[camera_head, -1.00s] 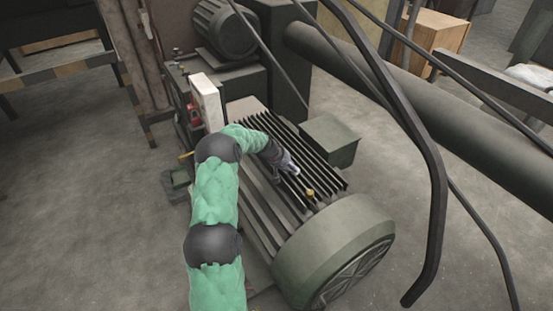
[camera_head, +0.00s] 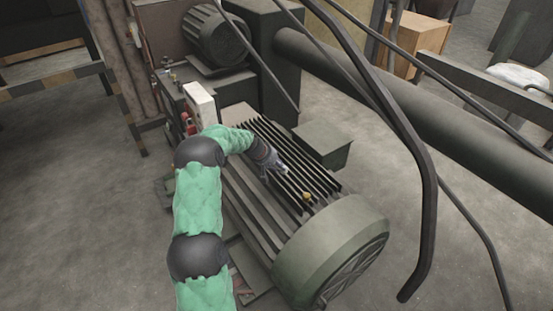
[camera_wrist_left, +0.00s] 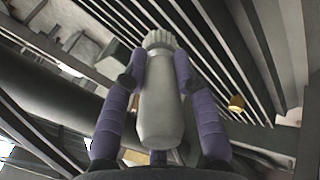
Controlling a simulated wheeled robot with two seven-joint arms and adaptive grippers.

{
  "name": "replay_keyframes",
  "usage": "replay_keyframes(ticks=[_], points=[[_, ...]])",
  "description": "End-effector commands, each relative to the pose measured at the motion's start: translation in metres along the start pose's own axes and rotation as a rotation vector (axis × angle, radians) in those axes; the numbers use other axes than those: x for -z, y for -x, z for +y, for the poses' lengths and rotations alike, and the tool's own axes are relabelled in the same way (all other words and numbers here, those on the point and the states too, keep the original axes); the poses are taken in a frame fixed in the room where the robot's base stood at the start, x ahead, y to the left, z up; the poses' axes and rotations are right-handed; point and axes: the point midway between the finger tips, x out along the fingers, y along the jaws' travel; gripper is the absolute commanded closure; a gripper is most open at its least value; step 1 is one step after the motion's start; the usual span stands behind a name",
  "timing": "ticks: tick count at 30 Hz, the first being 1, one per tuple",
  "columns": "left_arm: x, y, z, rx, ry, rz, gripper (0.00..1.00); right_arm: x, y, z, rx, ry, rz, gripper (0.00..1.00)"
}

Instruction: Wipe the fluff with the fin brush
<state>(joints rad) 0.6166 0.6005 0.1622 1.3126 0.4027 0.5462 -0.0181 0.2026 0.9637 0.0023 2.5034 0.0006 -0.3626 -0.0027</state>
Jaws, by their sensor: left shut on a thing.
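My left gripper (camera_head: 282,170) is shut on the fin brush, low over the dark cooling fins (camera_head: 262,136) of the green motor. The brush (camera_wrist_left: 160,100) has a pale grey rounded handle between the two purple fingers in the left wrist view. Its ribbed bristle end points away, toward the fins; whether it touches them I cannot tell. A small yellow-tan lump, perhaps the fluff (camera_head: 306,196), lies at the fins near the round end cover. It also shows right of the brush in the left wrist view (camera_wrist_left: 236,103). My right gripper is not in view.
The motor's round end cover (camera_head: 332,248) is nearest, with a green box (camera_head: 322,145) on its right side. A bent dark rail (camera_head: 428,190) and a thick pipe (camera_head: 400,95) stand to the right. A white box (camera_head: 200,104) is behind my left arm.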

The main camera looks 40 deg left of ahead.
Motion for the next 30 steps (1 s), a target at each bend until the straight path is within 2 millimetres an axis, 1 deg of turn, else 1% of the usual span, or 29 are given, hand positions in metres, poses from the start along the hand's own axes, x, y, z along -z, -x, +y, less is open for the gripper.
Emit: replay_keyframes(ticks=[1,3,7,25,28,29,30], points=[[0.001,0.006,0.005,-0.001,-0.002,0.001,1.0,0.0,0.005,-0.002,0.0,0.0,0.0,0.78],[0.002,0.012,0.009,-0.001,-0.003,0.001,1.0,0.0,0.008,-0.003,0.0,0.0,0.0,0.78],[0.002,0.018,0.013,-0.001,-0.004,0.001,1.0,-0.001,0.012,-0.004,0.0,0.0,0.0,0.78],[0.001,0.018,0.014,-0.001,-0.006,-0.002,1.0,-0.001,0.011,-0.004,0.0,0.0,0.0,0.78],[-0.01,0.015,0.019,-0.004,-0.03,-0.019,1.0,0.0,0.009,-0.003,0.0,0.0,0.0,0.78],[-0.017,0.014,0.021,-0.005,-0.045,-0.03,1.0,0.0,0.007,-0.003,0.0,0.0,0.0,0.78],[-0.028,0.012,0.025,-0.008,-0.072,-0.048,1.0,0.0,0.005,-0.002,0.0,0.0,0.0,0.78]])
